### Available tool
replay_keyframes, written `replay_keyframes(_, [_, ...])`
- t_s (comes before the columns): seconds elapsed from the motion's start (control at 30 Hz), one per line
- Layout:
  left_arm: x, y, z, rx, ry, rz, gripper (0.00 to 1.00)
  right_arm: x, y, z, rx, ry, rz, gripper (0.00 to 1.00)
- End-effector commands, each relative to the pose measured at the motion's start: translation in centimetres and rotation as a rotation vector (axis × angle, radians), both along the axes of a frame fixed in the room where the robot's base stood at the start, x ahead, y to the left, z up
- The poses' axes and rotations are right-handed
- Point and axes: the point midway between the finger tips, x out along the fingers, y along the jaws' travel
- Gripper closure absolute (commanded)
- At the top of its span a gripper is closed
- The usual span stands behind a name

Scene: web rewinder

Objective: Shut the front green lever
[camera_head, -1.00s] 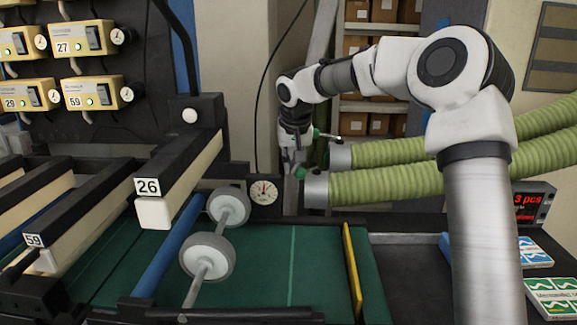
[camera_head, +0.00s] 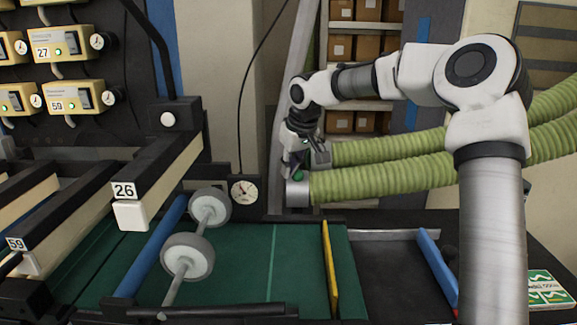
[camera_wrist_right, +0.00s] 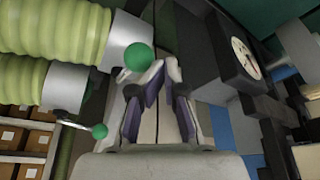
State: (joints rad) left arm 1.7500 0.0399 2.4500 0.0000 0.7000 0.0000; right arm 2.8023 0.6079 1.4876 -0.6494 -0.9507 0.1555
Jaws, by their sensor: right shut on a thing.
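The front green lever, with a round green knob, sits at the metal end of the nearer green hose. In the right wrist view its knob (camera_wrist_right: 138,57) is right beside my fingertips; in the head view only a bit of green (camera_head: 298,176) shows under the gripper. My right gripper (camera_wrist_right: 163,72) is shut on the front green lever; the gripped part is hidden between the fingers. In the head view the gripper (camera_head: 292,168) hangs down at the hose end. A second green-knobbed lever (camera_wrist_right: 100,131) stands apart to the left in the wrist view. My left gripper is not in view.
Two ribbed green hoses (camera_head: 385,178) run right from the lever area. A round dial gauge (camera_head: 244,190) stands close left of the gripper. Rollers (camera_head: 188,256), a yellow bar (camera_head: 329,268) and a green bed lie in front. Shelves with boxes (camera_head: 340,122) are behind.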

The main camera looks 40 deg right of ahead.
Motion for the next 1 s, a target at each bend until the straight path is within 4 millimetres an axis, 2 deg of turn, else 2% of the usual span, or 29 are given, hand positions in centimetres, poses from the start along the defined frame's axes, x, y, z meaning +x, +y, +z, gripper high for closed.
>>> replay_keyframes(0.43, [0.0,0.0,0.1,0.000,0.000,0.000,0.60,0.1,0.0,0.0,-0.001,0.000,0.001,1.00])
replay_keyframes(0.57, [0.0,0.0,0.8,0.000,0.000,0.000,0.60,0.6,0.8,0.5,-0.004,0.001,0.002,1.00])
replay_keyframes(0.7, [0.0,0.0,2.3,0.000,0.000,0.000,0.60,1.9,2.6,1.4,-0.006,0.001,0.002,1.00])
replay_keyframes(0.73, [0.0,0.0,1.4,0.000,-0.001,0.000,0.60,1.8,2.4,1.6,-0.004,-0.006,-0.001,1.00])
replay_keyframes(0.8, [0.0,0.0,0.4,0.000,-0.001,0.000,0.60,1.4,1.8,3.1,-0.003,-0.009,-0.002,1.00])
replay_keyframes(1.0, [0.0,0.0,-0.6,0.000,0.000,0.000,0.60,0.5,0.4,7.6,-0.003,-0.007,-0.001,1.00])
